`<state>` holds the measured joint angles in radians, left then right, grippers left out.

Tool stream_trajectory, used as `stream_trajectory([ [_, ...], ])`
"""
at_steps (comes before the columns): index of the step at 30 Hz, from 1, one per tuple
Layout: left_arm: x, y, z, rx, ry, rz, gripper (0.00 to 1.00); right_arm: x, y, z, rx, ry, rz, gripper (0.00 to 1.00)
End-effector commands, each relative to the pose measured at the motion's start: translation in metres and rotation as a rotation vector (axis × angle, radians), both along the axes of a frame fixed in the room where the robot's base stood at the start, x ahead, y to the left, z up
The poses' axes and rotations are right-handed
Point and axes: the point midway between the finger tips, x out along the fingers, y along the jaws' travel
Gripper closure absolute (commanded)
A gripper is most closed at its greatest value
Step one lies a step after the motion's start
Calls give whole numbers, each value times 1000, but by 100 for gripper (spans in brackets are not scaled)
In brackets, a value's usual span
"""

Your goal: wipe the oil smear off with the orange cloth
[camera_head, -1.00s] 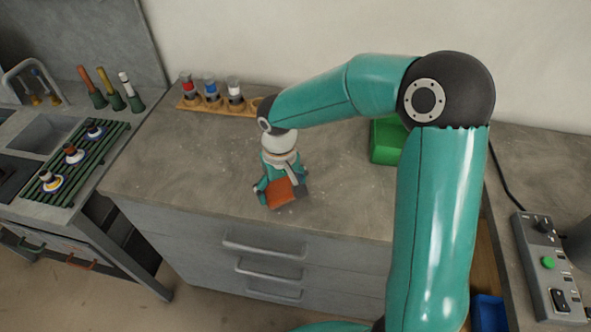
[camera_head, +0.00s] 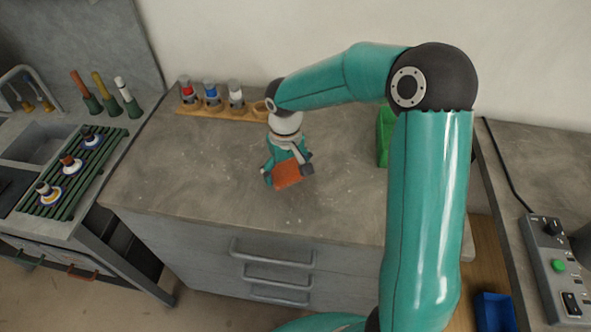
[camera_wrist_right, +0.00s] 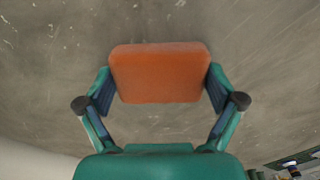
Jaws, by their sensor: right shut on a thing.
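The orange cloth (camera_head: 287,174) is a thick, flat pad between the fingers of my right gripper (camera_head: 288,173), over the middle of the grey worktop (camera_head: 200,160). In the right wrist view the cloth (camera_wrist_right: 160,73) sits squarely between the two fingertips, and my right gripper (camera_wrist_right: 160,90) is shut on its sides. I cannot tell whether the cloth touches the worktop. I cannot make out an oil smear; only pale flecks and faint streaks show on the worktop. My left gripper is not in view.
A wooden rack (camera_head: 225,109) with capped bottles stands at the back. A green box (camera_head: 384,135) is partly hidden behind my right arm. A green slatted rack (camera_head: 72,172) is at left, a control box (camera_head: 557,268) at right. The worktop's left part is clear.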

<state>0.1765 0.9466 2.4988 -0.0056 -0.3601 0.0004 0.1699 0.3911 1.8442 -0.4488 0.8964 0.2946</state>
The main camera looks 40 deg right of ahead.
Motion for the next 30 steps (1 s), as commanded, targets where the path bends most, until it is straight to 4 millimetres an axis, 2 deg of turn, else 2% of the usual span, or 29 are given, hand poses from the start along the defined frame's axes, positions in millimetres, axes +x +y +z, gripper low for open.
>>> stream_trajectory([
  [2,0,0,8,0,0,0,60,1,-1,7,0,1,1,40],
  [4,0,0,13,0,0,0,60,2,0,24,-1,-5,4,40],
  [21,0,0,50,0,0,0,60,4,4,73,1,-1,13,40],
  [30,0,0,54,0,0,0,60,4,4,80,1,0,13,40],
])
